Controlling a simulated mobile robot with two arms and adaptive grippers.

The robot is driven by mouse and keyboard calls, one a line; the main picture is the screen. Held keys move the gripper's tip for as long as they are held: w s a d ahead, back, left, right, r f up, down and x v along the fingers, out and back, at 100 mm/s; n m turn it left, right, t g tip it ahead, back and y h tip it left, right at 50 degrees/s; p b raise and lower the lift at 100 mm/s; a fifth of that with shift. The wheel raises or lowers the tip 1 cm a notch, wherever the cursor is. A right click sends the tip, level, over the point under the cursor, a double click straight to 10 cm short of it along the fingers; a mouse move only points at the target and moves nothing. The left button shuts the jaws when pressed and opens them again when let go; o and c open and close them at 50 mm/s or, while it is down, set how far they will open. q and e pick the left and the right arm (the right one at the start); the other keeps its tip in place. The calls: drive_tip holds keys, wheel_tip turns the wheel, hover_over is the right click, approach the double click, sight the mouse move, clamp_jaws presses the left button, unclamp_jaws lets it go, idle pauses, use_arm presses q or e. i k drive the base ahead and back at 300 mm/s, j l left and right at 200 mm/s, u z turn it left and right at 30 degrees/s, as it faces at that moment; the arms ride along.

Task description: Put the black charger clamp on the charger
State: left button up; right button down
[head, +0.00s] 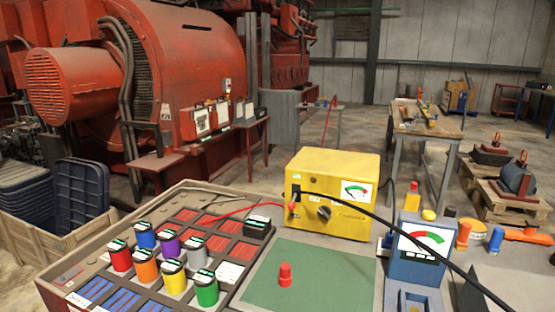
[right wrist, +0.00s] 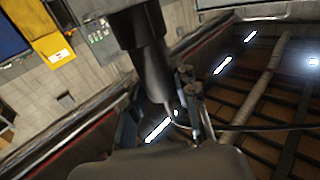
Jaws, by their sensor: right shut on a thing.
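The charger (head: 331,192) is a yellow box with a dial and a black knob, standing at the back of the bench in the head view. A black cable (head: 425,253) runs from its front to the lower right, out of the picture. A red lead leaves its left side. In the right wrist view my right gripper (right wrist: 165,112) is shut on a dark, long thing, which I take to be the black charger clamp (right wrist: 148,65). A thin black cable trails from it to the right. Neither gripper shows in the head view, and my left gripper is not seen.
A tray of several coloured cans (head: 170,243) stands left of the charger. A green mat (head: 320,285) with a red knob (head: 285,274) lies in front. A blue meter box (head: 418,252) stands to the right. Wooden crates and pallets flank the bench.

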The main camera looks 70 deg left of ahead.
sight(355, 168)
drive_tip(key=i+u, duration=0.1)
drive_tip(key=u, duration=0.3)
drive_tip(key=l+u, duration=0.1)
drive_tip(key=u, duration=0.3)
drive_tip(key=i+l+u, duration=0.1)
drive_tip(key=u, duration=0.3)
drive_tip(key=l+u, duration=0.1)
drive_tip(key=u, duration=0.3)
drive_tip(key=i+l+u, duration=0.1)
drive_tip(key=u, duration=0.3)
